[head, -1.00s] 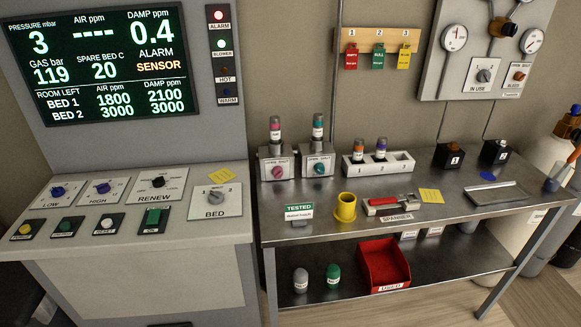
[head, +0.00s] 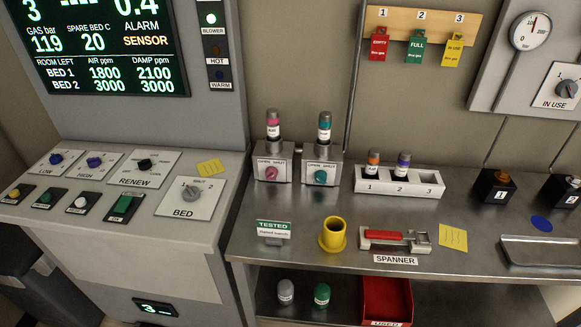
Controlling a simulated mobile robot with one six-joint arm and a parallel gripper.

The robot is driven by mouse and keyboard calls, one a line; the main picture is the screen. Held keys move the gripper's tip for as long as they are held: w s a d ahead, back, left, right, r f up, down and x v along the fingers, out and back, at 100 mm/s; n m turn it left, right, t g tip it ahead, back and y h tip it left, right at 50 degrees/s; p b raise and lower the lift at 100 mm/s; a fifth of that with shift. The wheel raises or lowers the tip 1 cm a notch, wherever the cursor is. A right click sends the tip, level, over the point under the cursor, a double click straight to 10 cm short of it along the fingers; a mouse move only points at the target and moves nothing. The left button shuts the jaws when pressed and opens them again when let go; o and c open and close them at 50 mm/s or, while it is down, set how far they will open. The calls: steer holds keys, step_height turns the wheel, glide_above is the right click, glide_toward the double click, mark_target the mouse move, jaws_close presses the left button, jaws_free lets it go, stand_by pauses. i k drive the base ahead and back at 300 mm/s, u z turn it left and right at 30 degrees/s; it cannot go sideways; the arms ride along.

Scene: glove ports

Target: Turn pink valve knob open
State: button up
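The pink valve knob (head: 271,173) is on the front of a grey valve block (head: 262,161) at the back left of the metal bench. The block's label reads OPEN at left and SHUT at right. A bottle with a pink band (head: 273,124) stands upright in the top of this block. A like block with a teal knob (head: 320,177) stands just to its right, with a teal-banded bottle (head: 325,127) on top. Which way the pink knob points is too small to tell. My gripper is not in view.
The bench (head: 290,212) is bare just before the valve blocks. A TESTED sign (head: 273,229), yellow cup (head: 333,235) and red-handled spanner (head: 394,238) stand nearer its front edge. A white rack (head: 425,185) is to the right; the control console (head: 120,217) is to the left.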

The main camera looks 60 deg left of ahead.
mark_target(271, 172)
steer(key=u, duration=0.1)
steer(key=i, duration=0.8)
steer(key=z, duration=0.95)
steer(key=k, duration=0.1)
steer(key=u, duration=3.1)
steer(key=k, duration=0.25)
steer(key=u, duration=1.9)
